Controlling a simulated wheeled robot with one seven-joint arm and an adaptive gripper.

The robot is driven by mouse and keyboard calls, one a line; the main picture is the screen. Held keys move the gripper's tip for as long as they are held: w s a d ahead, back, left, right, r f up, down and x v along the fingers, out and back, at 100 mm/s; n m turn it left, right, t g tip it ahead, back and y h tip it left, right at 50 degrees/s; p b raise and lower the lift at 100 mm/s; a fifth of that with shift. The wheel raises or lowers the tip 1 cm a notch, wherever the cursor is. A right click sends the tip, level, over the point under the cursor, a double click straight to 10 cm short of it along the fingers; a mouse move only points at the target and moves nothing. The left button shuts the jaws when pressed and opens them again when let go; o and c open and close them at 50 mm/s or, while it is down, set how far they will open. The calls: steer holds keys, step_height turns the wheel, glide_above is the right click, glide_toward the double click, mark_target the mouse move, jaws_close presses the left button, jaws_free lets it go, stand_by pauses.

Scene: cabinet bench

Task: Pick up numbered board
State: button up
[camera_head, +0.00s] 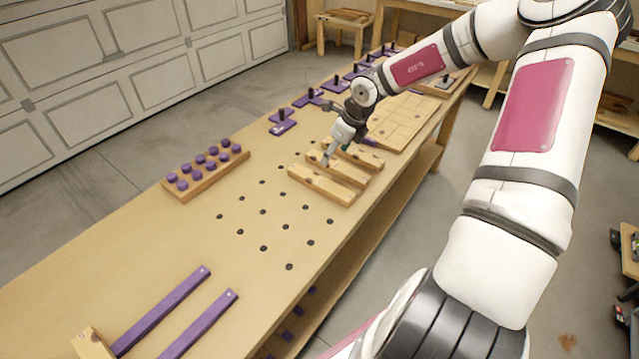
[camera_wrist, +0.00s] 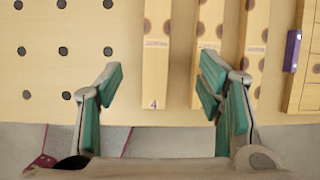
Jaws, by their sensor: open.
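Three light wooden boards with dark round spots lie side by side on the bench. The nearest board (camera_head: 318,185) also shows in the wrist view (camera_wrist: 156,55), where a "4" is marked at its end. The middle board (camera_head: 342,172) also shows in the wrist view (camera_wrist: 208,30), and the third board (camera_head: 362,158) is beyond it. My gripper (camera_head: 328,156) is over the boards; in the wrist view my gripper (camera_wrist: 160,85) is open and empty. Its green-padded fingers are on either side of the board marked 4, and the right finger overlaps the middle board's end.
A wooden block with purple pegs (camera_head: 205,170) is at the bench's left. Dark holes (camera_head: 264,212) dot the bench top (camera_head: 130,265). Two purple bars (camera_head: 165,310) lie near the front, and purple pieces (camera_head: 283,122) line the far edge. A square grid board (camera_head: 408,120) lies beyond.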

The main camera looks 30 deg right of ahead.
steer(key=b, duration=0.1)
glide_above(321, 181)
steer(key=s, duration=0.2)
steer(key=shift+m, duration=0.3)
steer(key=f, duration=0.7)
steer(key=shift+d+f, duration=0.25)
steer(key=shift+f, duration=0.15)
steer(key=shift+s+x, duration=0.15)
steer(key=shift+x, duration=1.35)
steer(key=shift+s+x, duration=0.1)
steer(key=shift+x, duration=1.35)
steer(key=shift+f, duration=0.15)
steer(key=c, duration=1.3)
steer(key=shift+c, duration=0.2)
